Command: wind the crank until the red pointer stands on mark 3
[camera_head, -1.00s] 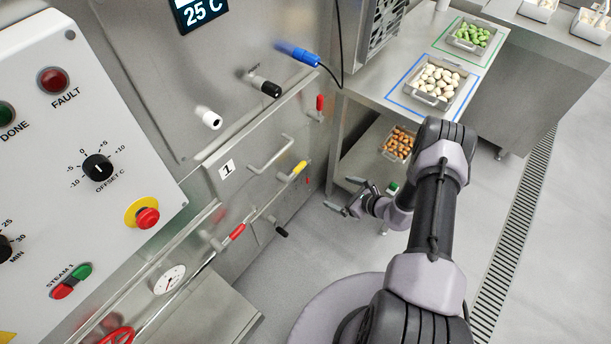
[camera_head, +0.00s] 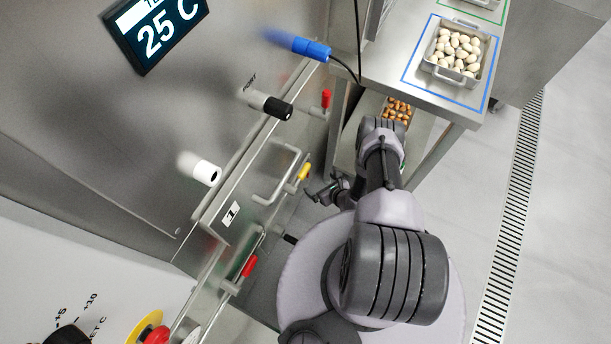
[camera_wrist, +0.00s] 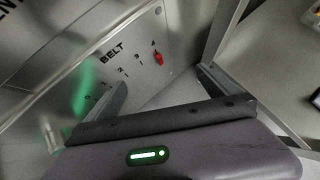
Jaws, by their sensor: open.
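The wrist view shows a grey panel lettered BELT (camera_wrist: 112,52) with a slanting row of small numbered marks, the last reading 4. A small red piece, seemingly the pointer (camera_wrist: 158,58), stands just below the 4, past the 3. A blurred green shape (camera_wrist: 85,85) lies left of the marks; I cannot tell whether it belongs to the crank. No crank can be made out surely. My gripper (camera_wrist: 163,77) is open and empty, its fingers on either side of the view of the panel. In the head view my gripper (camera_head: 322,192) is low beside the machine front.
Handles with black (camera_head: 278,107), white (camera_head: 203,171), yellow (camera_head: 304,172) and red (camera_head: 248,266) ends stick out from the machine. A steel table (camera_head: 410,100) bears a tray (camera_head: 431,63) of pale pieces. Floor at right is clear.

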